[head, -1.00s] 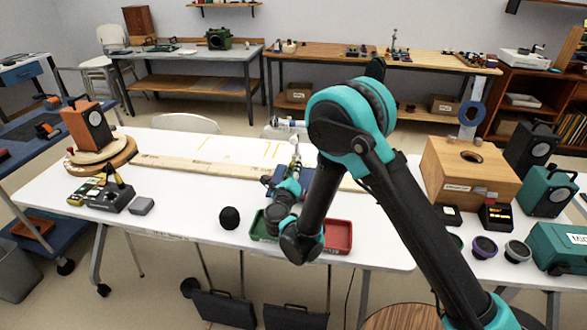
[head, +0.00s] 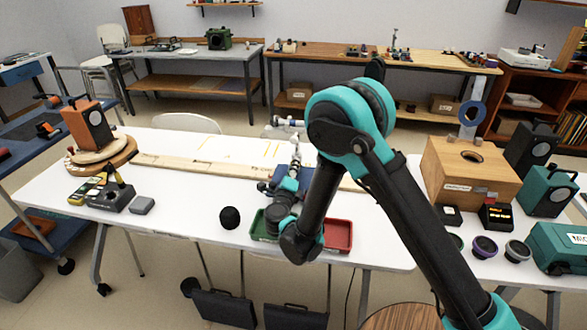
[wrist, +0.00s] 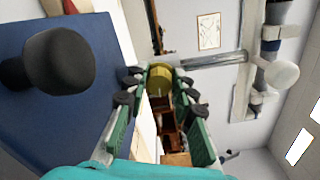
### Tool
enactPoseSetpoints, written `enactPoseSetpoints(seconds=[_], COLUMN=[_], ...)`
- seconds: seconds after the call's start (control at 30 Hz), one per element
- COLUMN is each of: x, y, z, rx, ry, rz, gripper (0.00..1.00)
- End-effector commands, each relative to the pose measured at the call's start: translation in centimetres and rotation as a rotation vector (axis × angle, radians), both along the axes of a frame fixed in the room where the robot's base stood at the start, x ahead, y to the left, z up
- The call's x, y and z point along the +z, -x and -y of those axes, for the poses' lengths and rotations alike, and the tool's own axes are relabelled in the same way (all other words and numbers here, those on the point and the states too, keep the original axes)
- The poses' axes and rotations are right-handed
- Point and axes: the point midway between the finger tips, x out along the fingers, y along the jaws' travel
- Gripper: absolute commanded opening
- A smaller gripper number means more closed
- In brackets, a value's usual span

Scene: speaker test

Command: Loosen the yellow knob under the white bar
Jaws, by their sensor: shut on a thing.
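The yellow knob (wrist: 160,76) shows in the wrist view between the tips of my gripper (wrist: 159,84). The green-backed, dark-padded fingers are shut on it from both sides. A grey metal rod runs right from near the knob to a pale white bar (wrist: 242,92), which lies across the picture with a round white end beside it. In the head view my gripper (head: 291,180) is small beside the stand, and the knob cannot be made out there. The stand's blue base (wrist: 60,120) carries a black round knob (wrist: 58,61).
A green tray (head: 258,226) and a red tray (head: 339,236) lie by my wrist at the table's front. A black ball (head: 230,217) sits left of them. A wooden box (head: 470,180) stands at right. The white table is clear between ball and grey block (head: 142,205).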

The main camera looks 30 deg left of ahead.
Motion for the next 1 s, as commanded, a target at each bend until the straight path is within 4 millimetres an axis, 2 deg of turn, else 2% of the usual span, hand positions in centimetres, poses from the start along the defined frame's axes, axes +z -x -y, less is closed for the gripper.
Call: enactPoseSetpoints(seconds=[0.6, 1.0], x=[-0.32, -0.38], y=[0.09, 0.06], z=[-0.07, -0.11], rx=[0.002, 0.001], ry=[0.551, 0.804], rz=[0.173, 0.252], gripper=[0.00, 0.00])
